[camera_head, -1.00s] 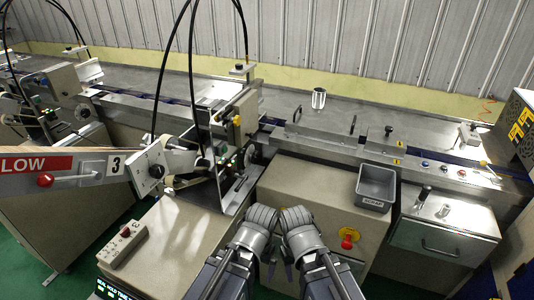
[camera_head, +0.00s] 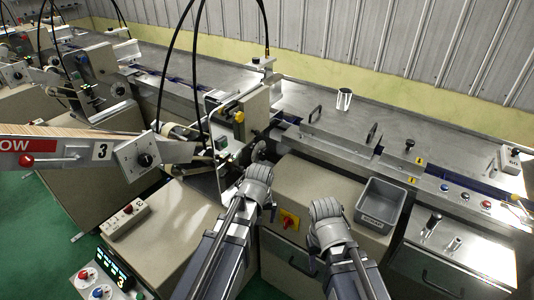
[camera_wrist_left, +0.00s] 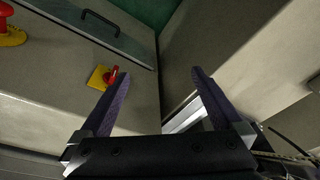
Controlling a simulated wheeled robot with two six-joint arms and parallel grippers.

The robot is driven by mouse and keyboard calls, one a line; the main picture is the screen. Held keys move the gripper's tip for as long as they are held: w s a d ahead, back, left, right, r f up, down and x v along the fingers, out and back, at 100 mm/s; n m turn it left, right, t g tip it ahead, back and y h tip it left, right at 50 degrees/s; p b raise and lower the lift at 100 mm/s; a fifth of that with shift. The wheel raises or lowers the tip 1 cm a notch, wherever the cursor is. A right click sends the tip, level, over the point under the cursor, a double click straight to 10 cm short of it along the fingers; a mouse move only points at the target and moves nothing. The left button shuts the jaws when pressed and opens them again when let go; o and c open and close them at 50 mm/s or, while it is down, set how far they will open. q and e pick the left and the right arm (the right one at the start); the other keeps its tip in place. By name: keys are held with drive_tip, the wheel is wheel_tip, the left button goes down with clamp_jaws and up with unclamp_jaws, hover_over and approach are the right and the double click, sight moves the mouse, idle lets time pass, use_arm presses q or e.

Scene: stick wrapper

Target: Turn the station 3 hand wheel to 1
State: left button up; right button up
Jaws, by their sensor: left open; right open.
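Station 3 carries a "3" label (camera_head: 101,152) on a long arm at left in the head view. Beside it, a black knob (camera_head: 145,160) sits on a pale plate with a dial. A small grey wheel (camera_head: 258,151) shows on the station's side; I cannot tell which is the hand wheel, or its setting. My left gripper (camera_head: 257,184) is just below this grey wheel, its fingers hidden there. In the left wrist view the left gripper (camera_wrist_left: 158,75) is open, with nothing between its fingers. My right gripper (camera_head: 326,214) is open, in front of the cabinet, right of the left one.
A grey bin (camera_head: 381,203) stands at right. A red and yellow switch (camera_head: 288,220) is on the cabinet front, also in the left wrist view (camera_wrist_left: 104,77). A control box (camera_head: 125,219) and lit display (camera_head: 115,268) are at lower left. Black cables (camera_head: 196,70) hang over the station.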

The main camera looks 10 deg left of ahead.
use_arm(q)
drive_tip(key=w+r+n+t, duration=0.1)
drive_tip(key=w+n, duration=0.2)
drive_tip(key=w, duration=0.3)
drive_tip(key=w+d+r+n+t+y, duration=0.1)
drive_tip(key=w+n, duration=0.3)
drive_tip(key=w, duration=0.3)
drive_tip(key=w+d+n+t+y, duration=0.1)
drive_tip(key=w+n, duration=0.3)
drive_tip(key=w, duration=0.3)
drive_tip(key=shift+d+r+t, duration=0.15)
drive_tip(key=shift+r+t, duration=0.15)
drive_tip(key=shift+r, duration=0.1)
use_arm(e)
drive_tip(key=shift+r, duration=0.15)
